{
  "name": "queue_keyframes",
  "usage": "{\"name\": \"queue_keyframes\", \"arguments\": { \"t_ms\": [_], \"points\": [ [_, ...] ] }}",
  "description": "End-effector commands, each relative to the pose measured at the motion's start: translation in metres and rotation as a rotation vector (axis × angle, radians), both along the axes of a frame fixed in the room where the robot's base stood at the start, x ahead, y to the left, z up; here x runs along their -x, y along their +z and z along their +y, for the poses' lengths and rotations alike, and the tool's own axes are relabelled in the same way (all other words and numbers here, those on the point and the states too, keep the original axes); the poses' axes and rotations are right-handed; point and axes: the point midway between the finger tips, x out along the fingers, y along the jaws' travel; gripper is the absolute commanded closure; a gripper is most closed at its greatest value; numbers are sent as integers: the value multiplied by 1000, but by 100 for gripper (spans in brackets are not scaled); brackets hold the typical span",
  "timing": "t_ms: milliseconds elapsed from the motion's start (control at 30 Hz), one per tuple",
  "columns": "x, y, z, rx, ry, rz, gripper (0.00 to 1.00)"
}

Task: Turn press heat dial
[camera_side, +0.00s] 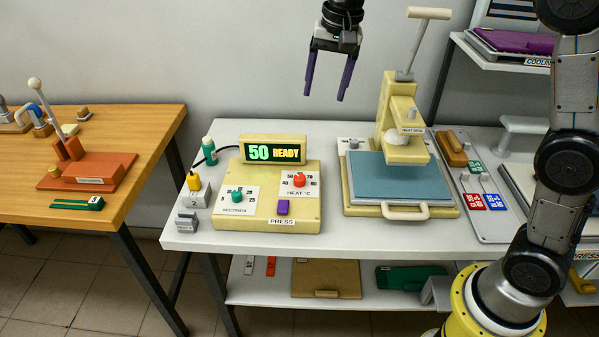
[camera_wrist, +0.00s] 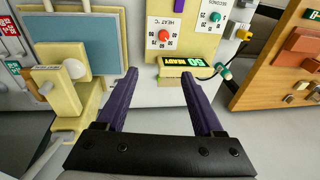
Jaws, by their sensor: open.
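The red heat dial (camera_side: 299,180) sits on a white plate marked "HEAT °C" on the cream press control box (camera_side: 303,212). It also shows in the wrist view (camera_wrist: 164,36), ahead of the fingers. A green seconds dial (camera_side: 237,196) is to its left, and a purple button (camera_side: 282,207) is below. The display (camera_side: 273,150) behind reads "50 READY". My gripper (camera_side: 327,97) is open and empty, with purple fingers pointing down, high above the table and behind the display. In the wrist view its fingers (camera_wrist: 160,88) are wide apart and touch nothing.
A heat press (camera_side: 402,115) with a blue pad (camera_side: 400,178) and a raised lever stands right of the box. A wooden table (camera_side: 140,130) with an orange device is further left. Space above the box is clear.

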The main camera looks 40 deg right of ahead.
Motion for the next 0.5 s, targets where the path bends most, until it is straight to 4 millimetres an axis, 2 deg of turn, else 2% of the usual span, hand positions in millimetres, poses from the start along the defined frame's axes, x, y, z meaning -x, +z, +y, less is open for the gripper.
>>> {"name": "queue_keyframes", "arguments": {
  "t_ms": [33,100,200,333,500],
  "points": [
    [-18,-18,3,0,-8,35,31],
    [-36,-40,6,1,-10,70,31],
    [-54,-70,10,4,-3,115,31],
    [-61,-102,13,8,4,170,31],
    [-60,-121,14,10,8,202,31]
  ]
}}
